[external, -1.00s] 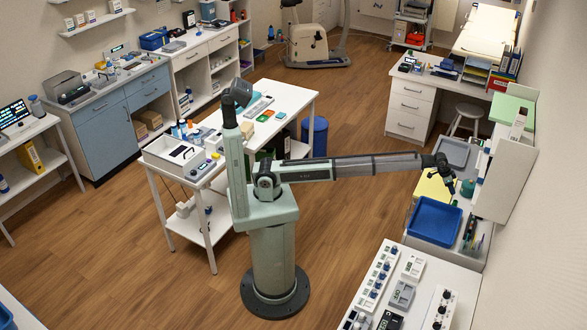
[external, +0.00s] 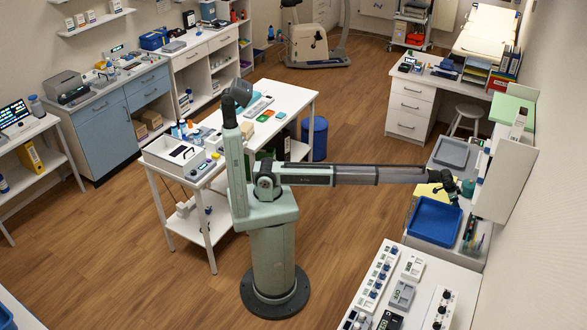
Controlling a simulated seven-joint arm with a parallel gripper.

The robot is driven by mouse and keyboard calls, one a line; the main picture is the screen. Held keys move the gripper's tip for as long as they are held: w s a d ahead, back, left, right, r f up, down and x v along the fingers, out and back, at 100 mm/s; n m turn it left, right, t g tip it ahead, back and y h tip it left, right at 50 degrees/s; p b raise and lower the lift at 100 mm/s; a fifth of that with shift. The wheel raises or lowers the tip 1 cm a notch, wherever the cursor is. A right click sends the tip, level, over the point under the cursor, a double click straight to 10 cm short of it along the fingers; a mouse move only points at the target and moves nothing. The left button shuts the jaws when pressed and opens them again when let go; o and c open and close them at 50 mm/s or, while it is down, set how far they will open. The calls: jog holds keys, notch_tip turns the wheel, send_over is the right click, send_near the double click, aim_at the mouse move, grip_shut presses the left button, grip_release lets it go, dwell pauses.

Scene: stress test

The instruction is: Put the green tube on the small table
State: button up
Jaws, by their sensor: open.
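My gripper (external: 455,201) is at the right, low over the counter between the blue tray and a small teal-green object (external: 468,188). This object may be the green tube, but it is too small to be sure. It stands just right of my gripper, and I cannot tell whether they touch. My gripper is open, and its fingertips are small and dark here. A small white table (external: 203,222) with a lower shelf stands left of my base and carries a white box-like device; I cannot tell for certain that it is the small table named.
A blue tray (external: 434,221) lies on the right counter in front of my gripper, a grey tray (external: 451,152) behind it. A white upright panel (external: 504,180) borders the counter's right side. Pens (external: 473,234) stand near its front right.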

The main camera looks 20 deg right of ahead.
jog(key=shift+x, duration=0.8)
jog(key=shift+c, duration=0.4)
